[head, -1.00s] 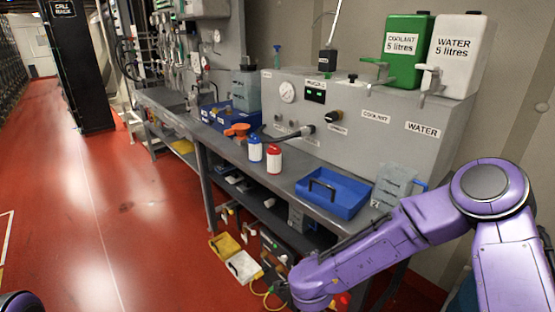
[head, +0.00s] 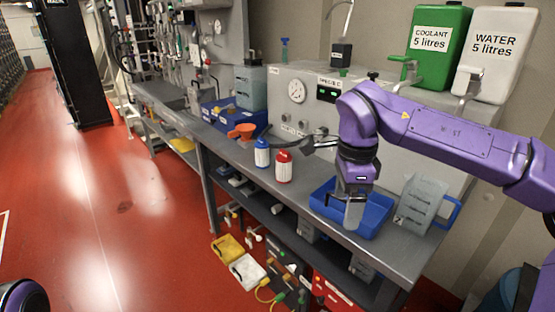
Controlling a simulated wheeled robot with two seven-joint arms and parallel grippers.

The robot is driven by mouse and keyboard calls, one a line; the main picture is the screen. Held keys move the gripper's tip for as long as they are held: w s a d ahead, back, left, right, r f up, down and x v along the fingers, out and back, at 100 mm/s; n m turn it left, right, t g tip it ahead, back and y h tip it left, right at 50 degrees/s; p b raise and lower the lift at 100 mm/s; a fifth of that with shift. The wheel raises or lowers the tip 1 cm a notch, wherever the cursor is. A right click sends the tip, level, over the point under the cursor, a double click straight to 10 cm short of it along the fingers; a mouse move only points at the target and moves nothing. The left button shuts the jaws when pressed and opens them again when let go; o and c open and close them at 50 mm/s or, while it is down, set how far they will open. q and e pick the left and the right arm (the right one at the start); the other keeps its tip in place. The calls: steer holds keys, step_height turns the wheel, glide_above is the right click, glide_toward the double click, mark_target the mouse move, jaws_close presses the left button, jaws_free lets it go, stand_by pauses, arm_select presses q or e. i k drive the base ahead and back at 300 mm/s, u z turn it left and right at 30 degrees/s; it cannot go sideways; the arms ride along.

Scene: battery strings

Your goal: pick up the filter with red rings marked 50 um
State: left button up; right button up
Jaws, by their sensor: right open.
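A white cylinder with red ends (head: 283,166) stands upright on the workbench; it looks like the red-ringed filter, but its marking is too small to read. A similar white cylinder with blue ends (head: 262,152) stands close beside it, to the left and a little farther back. My right gripper (head: 354,216) points down at the blue tray, to the right of the red-ended cylinder and apart from it. It is open, and I see nothing held in it. My left gripper is out of view.
The blue tray (head: 325,205) lies on the grey workbench (head: 240,161). A clear jug with a blue handle (head: 421,203) stands right of it. An orange funnel (head: 241,131) sits left of the cylinders. Yellow (head: 227,248) and white (head: 247,271) cases lie on the floor.

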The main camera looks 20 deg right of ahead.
mark_target(283, 158)
steer(key=i, duration=1.15)
